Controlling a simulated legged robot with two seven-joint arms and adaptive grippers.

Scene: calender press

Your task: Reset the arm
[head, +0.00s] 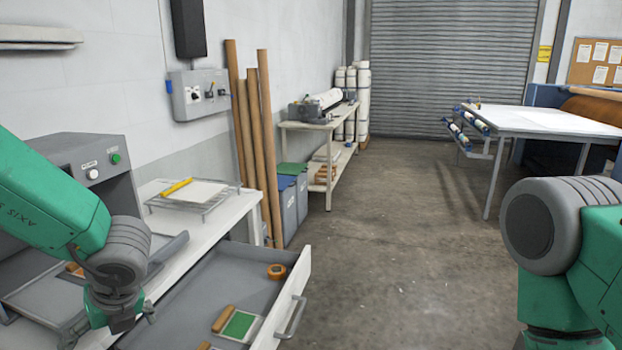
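My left arm, green with a grey wrist joint, comes in from the left. My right arm (560,225), green with a large grey joint, is bent at the right edge. Its gripper is out of view.
The open drawer (225,262) holds an orange tape roll (277,271) and a green-faced pad (240,324). A grey press (92,165) and a wire rack (190,203) stand on the bench. Brown tubes (265,140) lean on the wall. The middle floor is clear up to the white table (548,122).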

